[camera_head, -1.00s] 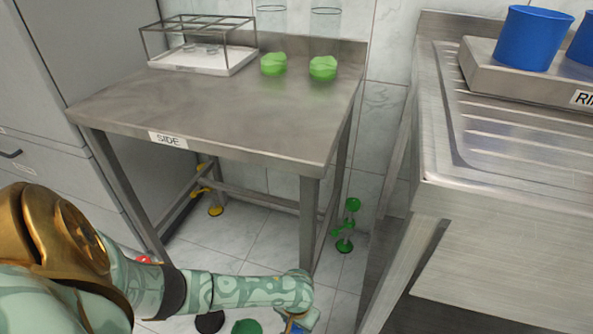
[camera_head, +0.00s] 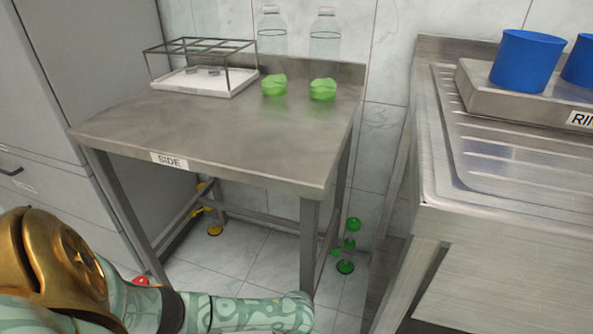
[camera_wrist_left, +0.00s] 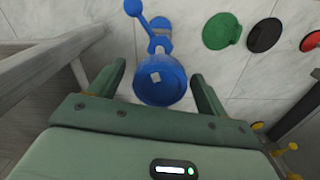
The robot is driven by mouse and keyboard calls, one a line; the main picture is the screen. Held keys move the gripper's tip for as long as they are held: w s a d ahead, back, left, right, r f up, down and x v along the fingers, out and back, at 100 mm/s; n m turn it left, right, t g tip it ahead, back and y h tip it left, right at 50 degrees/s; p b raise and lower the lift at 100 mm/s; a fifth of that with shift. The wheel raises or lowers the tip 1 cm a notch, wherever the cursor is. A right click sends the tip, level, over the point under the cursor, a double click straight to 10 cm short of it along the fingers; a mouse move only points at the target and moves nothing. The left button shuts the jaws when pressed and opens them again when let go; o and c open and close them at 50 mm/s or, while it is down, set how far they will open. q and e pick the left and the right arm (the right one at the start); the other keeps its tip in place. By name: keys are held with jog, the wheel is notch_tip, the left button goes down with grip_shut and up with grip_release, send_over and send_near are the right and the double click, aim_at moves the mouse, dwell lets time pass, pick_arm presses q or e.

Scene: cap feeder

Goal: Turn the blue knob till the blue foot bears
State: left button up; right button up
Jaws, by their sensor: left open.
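In the left wrist view, a blue assembly shows against the pale floor tiles: a large round blue part (camera_wrist_left: 158,82) with a small white patch, a narrower neck above it and a thin arm with a round end. I cannot tell for sure which part is the knob and which is the foot, or whether the foot touches the floor. My left gripper (camera_wrist_left: 157,70) is open, with one finger on each side of the large round part. No grip on it shows. In the head view the gripper and the blue assembly are out of frame; only my left arm shows.
A steel table (camera_head: 230,150) marked SIDE stands ahead, with a green adjuster (camera_head: 351,243) and a yellow one (camera_head: 214,228) low down. A steel sink bench (camera_head: 520,210) stands right. Green (camera_wrist_left: 221,30), black (camera_wrist_left: 265,35) and red (camera_wrist_left: 312,40) discs lie nearby.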

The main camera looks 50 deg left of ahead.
pick_arm(q)
jog(key=n, duration=1.1)
